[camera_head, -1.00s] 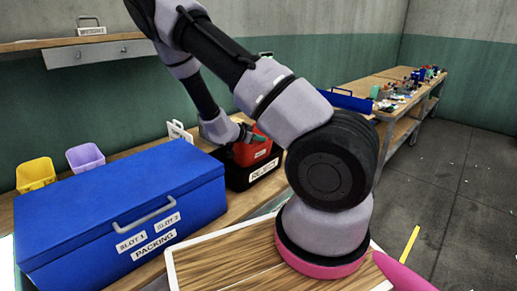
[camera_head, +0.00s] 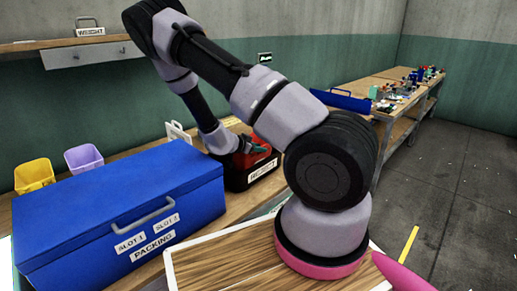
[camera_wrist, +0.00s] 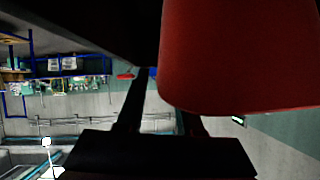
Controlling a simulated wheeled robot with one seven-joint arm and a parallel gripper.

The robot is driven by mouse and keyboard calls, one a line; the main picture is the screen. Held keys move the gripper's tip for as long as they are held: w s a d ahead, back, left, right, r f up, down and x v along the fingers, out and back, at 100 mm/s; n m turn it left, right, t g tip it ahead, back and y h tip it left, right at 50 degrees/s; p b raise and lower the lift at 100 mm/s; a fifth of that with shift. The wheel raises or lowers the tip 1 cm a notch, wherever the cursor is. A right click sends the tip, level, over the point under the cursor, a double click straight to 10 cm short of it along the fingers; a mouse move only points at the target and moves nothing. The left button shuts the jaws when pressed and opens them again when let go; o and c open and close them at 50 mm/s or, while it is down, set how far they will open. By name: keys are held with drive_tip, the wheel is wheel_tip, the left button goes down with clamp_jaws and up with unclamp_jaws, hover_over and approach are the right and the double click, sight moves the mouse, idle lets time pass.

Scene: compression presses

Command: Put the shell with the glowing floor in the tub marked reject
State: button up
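The black tub marked REJECT (camera_head: 236,182) stands on the bench behind the right end of the blue box. A red shell (camera_head: 264,157) shows at its mouth, partly inside and partly hidden by the tub wall and my gripper. My gripper (camera_head: 252,147) is at the tub's top, beside the shell. In the wrist view, the red shell (camera_wrist: 240,55) fills the upper right, close against the fingers and covering part of the right one. My gripper (camera_wrist: 163,95) appears shut on the shell's wall. The shell's floor is hidden, so no glow shows.
The blue packing box (camera_head: 110,205) with slot labels stands left of the tub. Yellow (camera_head: 34,174) and lilac (camera_head: 84,157) cups stand behind it. A white handled item (camera_head: 178,131) is behind the box.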

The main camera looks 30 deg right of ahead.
drive_tip(key=shift+r, duration=0.2)
drive_tip(key=v, duration=0.7)
drive_tip(key=shift+a, duration=0.15)
drive_tip(key=shift+s, duration=0.2)
